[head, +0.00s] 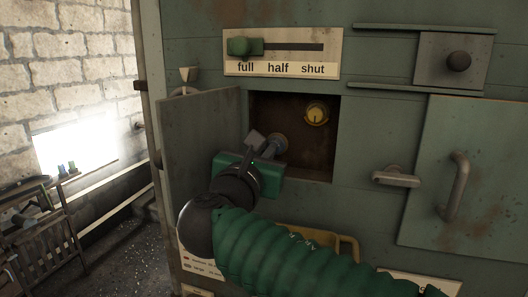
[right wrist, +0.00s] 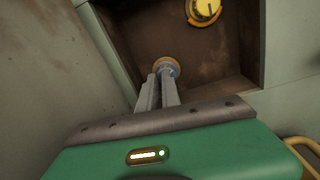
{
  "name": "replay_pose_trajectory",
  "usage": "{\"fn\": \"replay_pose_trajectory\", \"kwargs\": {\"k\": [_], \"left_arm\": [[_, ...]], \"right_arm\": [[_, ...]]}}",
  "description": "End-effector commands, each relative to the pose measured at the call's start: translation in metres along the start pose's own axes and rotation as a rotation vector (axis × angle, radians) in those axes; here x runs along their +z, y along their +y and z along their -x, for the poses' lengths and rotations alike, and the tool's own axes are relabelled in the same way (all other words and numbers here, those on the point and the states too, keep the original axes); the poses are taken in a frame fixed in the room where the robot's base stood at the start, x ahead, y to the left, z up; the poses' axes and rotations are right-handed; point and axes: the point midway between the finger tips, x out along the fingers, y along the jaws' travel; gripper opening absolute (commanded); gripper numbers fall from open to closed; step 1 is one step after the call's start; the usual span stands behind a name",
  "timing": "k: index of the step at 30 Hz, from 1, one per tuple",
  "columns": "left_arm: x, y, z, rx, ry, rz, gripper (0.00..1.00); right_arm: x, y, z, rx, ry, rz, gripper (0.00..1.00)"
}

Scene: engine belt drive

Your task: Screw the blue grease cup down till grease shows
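The blue grease cup (head: 279,144) sits in the recess of the green machine, low and left of a yellow round gauge (head: 316,114). No grease can be made out. My left gripper is not in view.
A hinged door (head: 198,140) stands open left of the recess. Above is a green slider (head: 243,46) on a plate marked full, half, shut, standing at full. A latch handle (head: 396,177) and a panel handle (head: 455,186) are at right.

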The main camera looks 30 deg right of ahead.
Motion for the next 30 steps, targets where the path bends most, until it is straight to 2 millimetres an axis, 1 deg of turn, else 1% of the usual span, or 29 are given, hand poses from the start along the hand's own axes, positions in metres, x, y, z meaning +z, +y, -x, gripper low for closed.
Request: {"fn": "replay_pose_trajectory", "kwargs": {"k": [1,3,4,25,26,30], "left_arm": [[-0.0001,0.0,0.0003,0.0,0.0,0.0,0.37],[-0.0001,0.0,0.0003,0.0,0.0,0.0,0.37],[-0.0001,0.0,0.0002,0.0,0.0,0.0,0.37],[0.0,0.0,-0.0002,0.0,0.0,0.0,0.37],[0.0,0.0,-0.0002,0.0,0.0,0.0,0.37],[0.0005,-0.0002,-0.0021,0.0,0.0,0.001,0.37]], "right_arm": [[0.0029,-0.0071,-0.0038,-0.019,-0.004,-0.004,0.27],[0.0027,-0.0079,-0.0042,-0.02,-0.004,-0.004,0.36],[0.0025,-0.0082,-0.0044,-0.021,-0.003,-0.004,0.36],[-0.0008,-0.0101,-0.006,-0.023,0.003,-0.003,0.36],[-0.0012,-0.0161,-0.0122,-0.021,0.006,-0.007,0.36],[-0.002,-0.0166,-0.0085,-0.021,0.007,-0.007,0.36]]}}
